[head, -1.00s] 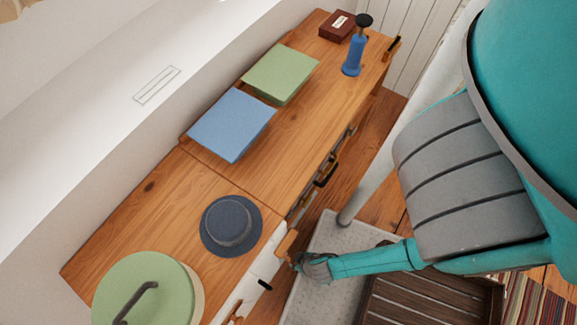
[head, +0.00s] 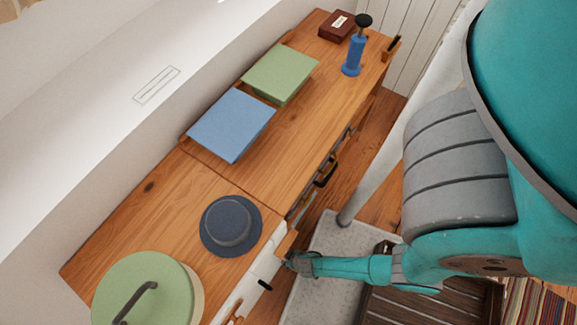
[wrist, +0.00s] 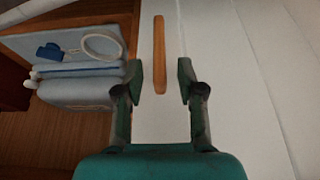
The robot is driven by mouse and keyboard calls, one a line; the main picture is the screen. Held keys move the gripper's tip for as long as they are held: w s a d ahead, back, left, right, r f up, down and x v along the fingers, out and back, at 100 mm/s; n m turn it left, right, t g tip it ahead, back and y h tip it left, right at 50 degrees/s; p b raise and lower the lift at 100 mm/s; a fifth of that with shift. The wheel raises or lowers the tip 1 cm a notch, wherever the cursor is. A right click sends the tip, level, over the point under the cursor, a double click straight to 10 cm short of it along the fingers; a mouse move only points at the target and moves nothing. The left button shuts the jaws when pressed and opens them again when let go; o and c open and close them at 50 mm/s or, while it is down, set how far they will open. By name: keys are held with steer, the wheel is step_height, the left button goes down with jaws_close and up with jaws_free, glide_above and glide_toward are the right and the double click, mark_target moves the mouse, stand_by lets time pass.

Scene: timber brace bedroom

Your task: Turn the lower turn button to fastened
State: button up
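In the wrist view a wooden turn button (wrist: 159,45), a slim rounded bar, stands lengthwise in the picture on a white panel (wrist: 220,40). My gripper (wrist: 160,76) is open, one finger on each side of the bar's near end, with visible gaps on both sides. I see no contact. In the head view my gripper (head: 293,262) is at the white cabinet front, beside a wooden piece (head: 287,242) at the top edge. Another wooden piece (head: 235,315) shows lower left. I cannot tell from the head view which one is between my fingers.
The wooden top (head: 280,150) holds a dark hat (head: 231,226), a green lidded container (head: 140,290), and blue (head: 232,124) and green (head: 281,72) flat items. A slatted dark crate (head: 420,305) stands on the floor.

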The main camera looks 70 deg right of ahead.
steer(key=shift+w+f, duration=0.1)
steer(key=shift+f, duration=0.2)
jaws_close()
steer(key=shift+w+a+n+g+h, duration=0.15)
steer(key=shift+a+h, duration=0.15)
steer(key=shift+h, duration=0.35)
steer(key=shift+s+a+n+g+h, duration=0.15)
steer(key=shift+a+h, duration=0.1)
steer(key=shift+h, duration=0.4)
steer(key=shift+w+a+f+n+g+h, duration=0.15)
steer(key=shift+a+h, duration=0.1)
steer(key=shift+h, duration=0.55)
steer(key=shift+w+a+f+n+g+h, duration=0.15)
steer(key=shift+a+h, duration=0.1)
steer(key=shift+h, duration=0.55)
steer(key=shift+s+a+f+h, duration=0.1)
steer(key=shift+s+a+h, duration=0.05)
steer(key=shift+h, duration=0.55)
